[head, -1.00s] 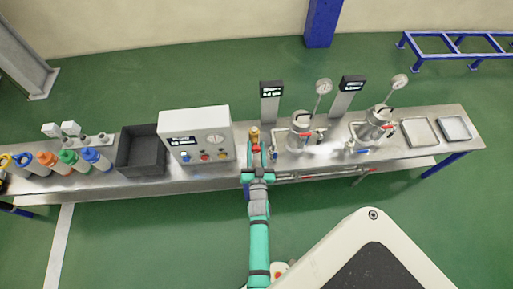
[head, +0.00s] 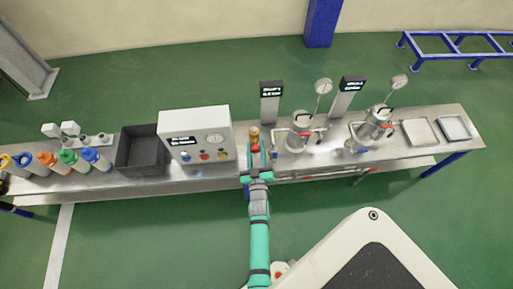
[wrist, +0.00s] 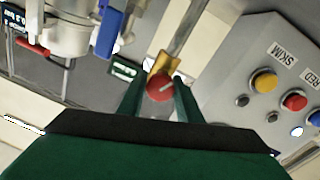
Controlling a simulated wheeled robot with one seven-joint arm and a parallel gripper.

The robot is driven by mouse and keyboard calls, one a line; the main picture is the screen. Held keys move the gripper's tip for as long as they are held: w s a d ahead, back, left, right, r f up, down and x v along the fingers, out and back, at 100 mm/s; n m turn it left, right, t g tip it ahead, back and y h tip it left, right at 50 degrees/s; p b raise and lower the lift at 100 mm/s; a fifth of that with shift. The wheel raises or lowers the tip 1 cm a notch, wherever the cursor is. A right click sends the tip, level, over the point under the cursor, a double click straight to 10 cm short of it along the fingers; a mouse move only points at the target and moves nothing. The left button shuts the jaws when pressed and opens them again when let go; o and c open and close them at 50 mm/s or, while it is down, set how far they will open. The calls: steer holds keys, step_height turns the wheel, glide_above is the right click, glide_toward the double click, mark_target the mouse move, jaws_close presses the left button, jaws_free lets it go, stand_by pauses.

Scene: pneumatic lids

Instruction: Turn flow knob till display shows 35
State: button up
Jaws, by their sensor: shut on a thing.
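The flow knob (wrist: 160,86) is red with a pale pointer line and sits on a brass fitting (wrist: 163,65) in the wrist view. My gripper (wrist: 158,92) has its two green fingers on either side of the knob and is shut on it. In the head view the brass fitting (head: 254,134) stands on the bench just beyond my gripper (head: 255,150), which hides most of the knob. A small dark display (wrist: 125,69) with pale green text is behind the fitting in the wrist view; its reading is too small to make out.
A grey control box (head: 195,125) with buttons stands close left of my gripper. A metal vessel (head: 298,138) with blue and red handles stands close right. A black bin (head: 140,158) and coloured bottles stand farther left. Two shallow trays (head: 420,132) lie at the right end.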

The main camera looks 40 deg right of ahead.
steer(key=shift+s+n, duration=0.1)
steer(key=shift+n, duration=1.9)
steer(key=shift+f, duration=0.1)
steer(key=o, duration=1)
steer(key=shift+a, duration=0.1)
steer(key=v, duration=1)
steer(key=shift+s+a, duration=0.1)
steer(key=shift+s, duration=0.05)
